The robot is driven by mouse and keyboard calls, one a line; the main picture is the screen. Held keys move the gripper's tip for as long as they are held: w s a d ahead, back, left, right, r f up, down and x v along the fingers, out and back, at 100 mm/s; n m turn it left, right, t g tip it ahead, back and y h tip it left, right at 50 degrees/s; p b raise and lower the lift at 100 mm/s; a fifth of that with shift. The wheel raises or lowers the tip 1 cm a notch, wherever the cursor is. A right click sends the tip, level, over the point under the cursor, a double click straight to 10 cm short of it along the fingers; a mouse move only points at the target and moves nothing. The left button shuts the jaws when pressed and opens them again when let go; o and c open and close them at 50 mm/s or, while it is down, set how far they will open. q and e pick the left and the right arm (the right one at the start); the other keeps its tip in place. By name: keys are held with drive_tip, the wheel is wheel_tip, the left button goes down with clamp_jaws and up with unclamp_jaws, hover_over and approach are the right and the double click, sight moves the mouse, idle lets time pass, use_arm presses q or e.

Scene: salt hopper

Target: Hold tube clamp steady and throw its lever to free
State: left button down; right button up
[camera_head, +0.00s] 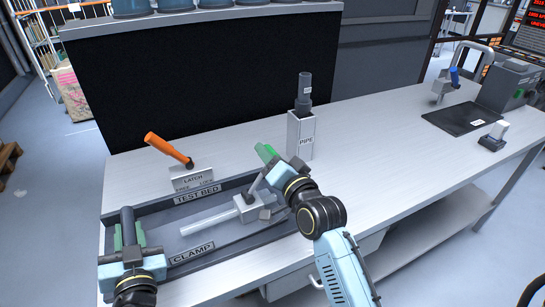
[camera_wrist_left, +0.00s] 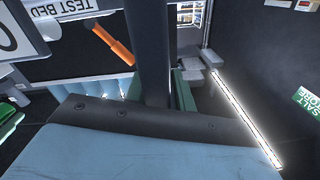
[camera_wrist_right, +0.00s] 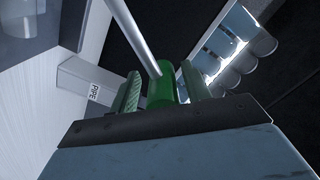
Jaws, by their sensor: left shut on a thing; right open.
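The tube clamp (camera_head: 249,207) is a grey block on a pale tube inside the dark test bed tray (camera_head: 232,185), behind the CLAMP label. Its lever is a metal rod (camera_wrist_right: 137,35) with a green grip (camera_wrist_right: 161,90), rising toward my right gripper. My right gripper (camera_head: 267,153) is open, with its pads on either side of the green grip; contact is unclear. My left gripper (camera_head: 128,234) is shut on a dark upright post (camera_wrist_left: 156,55) at the tray's left end. Whether the post joins the clamp is hidden.
A latch block (camera_head: 192,179) with an orange lever (camera_head: 168,149) stands behind the tray. A PIPE stand (camera_head: 301,135) holds a dark cylinder close behind my right gripper. A dark panel (camera_head: 210,80) backs the bench. The bench's middle right is clear.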

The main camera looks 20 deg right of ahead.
use_arm(q)
drive_tip(key=shift+s+a+f, duration=0.1)
drive_tip(key=shift+s+f, duration=0.05)
drive_tip(key=shift+f, duration=0.5)
use_arm(e)
drive_tip(key=s, duration=1.2)
drive_tip(key=shift+d, duration=0.25)
use_arm(q)
drive_tip(key=c, duration=1.3)
unclamp_jaws()
drive_tip(key=shift+o, duration=1)
drive_tip(key=shift+r, duration=0.25)
